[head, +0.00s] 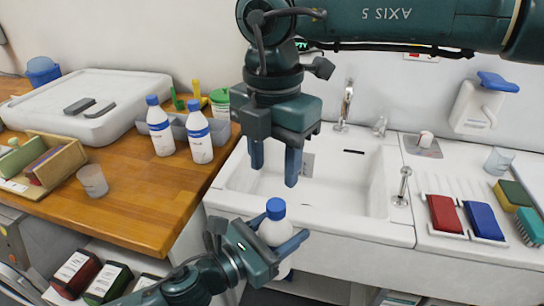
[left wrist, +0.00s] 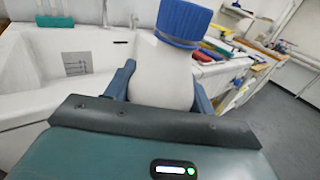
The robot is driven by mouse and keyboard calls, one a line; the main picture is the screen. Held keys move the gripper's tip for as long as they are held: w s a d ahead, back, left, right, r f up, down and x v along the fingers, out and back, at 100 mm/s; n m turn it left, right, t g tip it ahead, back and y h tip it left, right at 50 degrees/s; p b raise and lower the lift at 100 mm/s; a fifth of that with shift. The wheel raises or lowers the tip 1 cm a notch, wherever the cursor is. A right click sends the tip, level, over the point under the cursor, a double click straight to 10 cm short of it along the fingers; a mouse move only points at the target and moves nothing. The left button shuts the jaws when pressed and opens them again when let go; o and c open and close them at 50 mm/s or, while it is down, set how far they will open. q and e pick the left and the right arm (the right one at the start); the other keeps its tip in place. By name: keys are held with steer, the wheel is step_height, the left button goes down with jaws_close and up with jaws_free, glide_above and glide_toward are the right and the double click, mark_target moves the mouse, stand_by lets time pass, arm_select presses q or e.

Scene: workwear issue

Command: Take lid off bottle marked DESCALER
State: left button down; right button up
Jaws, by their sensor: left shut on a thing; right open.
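A white bottle (head: 273,233) with a blue lid (head: 275,208) is held upright in my left gripper (head: 287,246), in front of the sink. The left wrist view shows the bottle (left wrist: 161,75) between the fingers, with its ribbed blue lid (left wrist: 183,22) on. Its label is hidden, so I cannot read its marking. My right gripper (head: 274,166) is open and empty, pointing down above the lid and apart from it. Two similar white bottles with blue lids, one (head: 160,128) and another (head: 200,135), stand on the wooden counter; their label text is too small to read.
A white sink (head: 240,178) lies behind the held bottle, with a tap (head: 345,105) at its back. A clear cup (head: 92,180) and a wooden box (head: 58,155) stand on the counter. Red (head: 445,214) and blue (head: 483,220) pads lie right of the sink. The counter's front middle is clear.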

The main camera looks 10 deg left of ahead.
mark_target(273, 204)
step_height(273, 204, down, 8)
steer(key=shift+r, duration=0.15)
steer(key=shift+c, duration=0.3)
